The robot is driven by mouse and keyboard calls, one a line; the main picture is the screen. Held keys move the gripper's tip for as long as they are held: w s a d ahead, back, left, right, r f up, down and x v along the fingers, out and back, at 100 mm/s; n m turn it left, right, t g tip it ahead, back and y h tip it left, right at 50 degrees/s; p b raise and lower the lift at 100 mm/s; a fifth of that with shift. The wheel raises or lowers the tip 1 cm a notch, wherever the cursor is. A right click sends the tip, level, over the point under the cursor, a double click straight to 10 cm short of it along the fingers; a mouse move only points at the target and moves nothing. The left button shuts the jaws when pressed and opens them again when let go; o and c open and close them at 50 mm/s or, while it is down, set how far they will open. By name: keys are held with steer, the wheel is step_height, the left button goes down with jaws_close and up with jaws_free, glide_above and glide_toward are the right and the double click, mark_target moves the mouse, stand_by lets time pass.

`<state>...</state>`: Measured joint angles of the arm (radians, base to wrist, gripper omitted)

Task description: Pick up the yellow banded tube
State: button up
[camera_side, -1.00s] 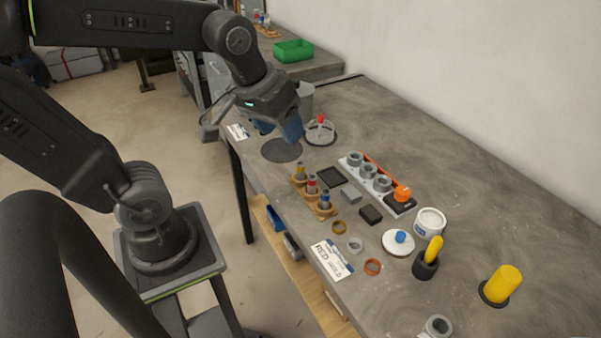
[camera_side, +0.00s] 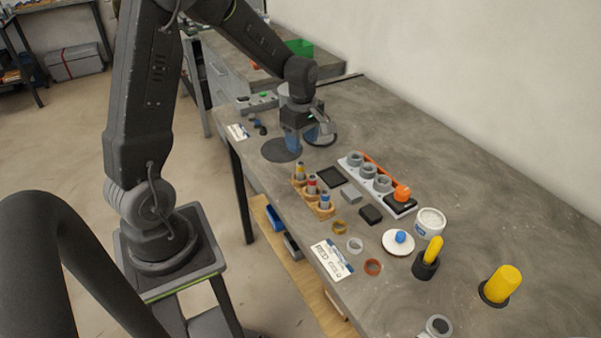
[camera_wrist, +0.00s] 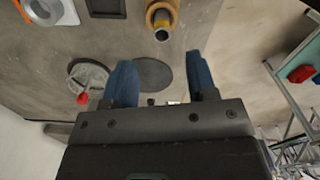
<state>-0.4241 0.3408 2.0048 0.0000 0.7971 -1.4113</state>
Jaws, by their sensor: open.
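The yellow banded tube (camera_side: 300,170) stands upright in the end slot of a wooden rack (camera_side: 319,206), beside a red banded tube (camera_side: 312,184) and a blue banded tube (camera_side: 325,201). In the wrist view the yellow banded tube (camera_wrist: 162,24) shows end-on at the top, past my fingertips and roughly in line with the gap between them. My gripper (camera_side: 295,151) points down over the bench behind the rack, close to the dark round mat (camera_side: 277,149). In the wrist view its blue fingers (camera_wrist: 160,66) are apart with nothing held between them.
A round dish with a red knob (camera_wrist: 82,92) is beside my gripper. A white label card (camera_side: 331,260) and loose rings are nearer.

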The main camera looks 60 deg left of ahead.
mark_target(300, 163)
step_height(300, 163, down, 10)
steer(key=shift+s+a+r, duration=0.1)
steer(key=shift+s+r, duration=0.05)
steer(key=shift+r, duration=0.05)
stand_by(0.3)
steer(key=shift+c, duration=0.4)
jaws_close()
